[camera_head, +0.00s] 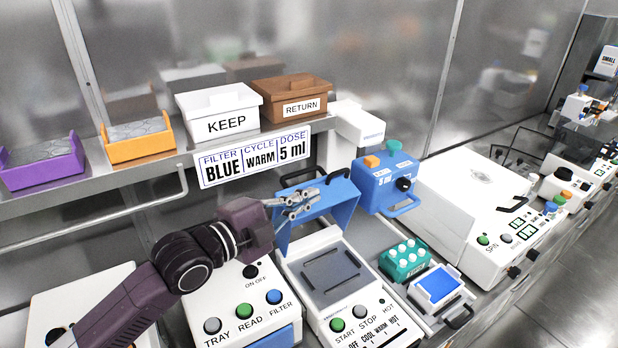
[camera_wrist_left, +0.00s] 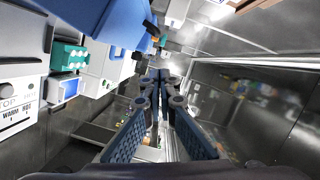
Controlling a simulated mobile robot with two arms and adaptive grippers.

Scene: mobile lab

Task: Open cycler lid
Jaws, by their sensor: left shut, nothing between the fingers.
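The cycler (camera_head: 345,280) is a white machine with START and STOP buttons and an OFF, COOL, WARM, HOT dial at the front. Its blue lid (camera_head: 345,201) is raised, standing tilted up at the back, and the dark grey well (camera_head: 331,274) below is uncovered. A black handle is on the lid's upper edge. My left gripper (camera_head: 312,202) is shut and empty in front of the lid's left part; I cannot tell if it touches. In the left wrist view, the shut fingers (camera_wrist_left: 158,78) are beside the blue lid (camera_wrist_left: 105,18). My right gripper is not in view.
A white machine (camera_head: 238,290) with TRAY, READ and FILTER buttons stands left of the cycler. A green tube rack (camera_head: 404,258) and a blue-topped device (camera_head: 438,286) are on the right. A blue box (camera_head: 386,180) stands behind. A sign (camera_head: 252,160) hangs from the shelf above.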

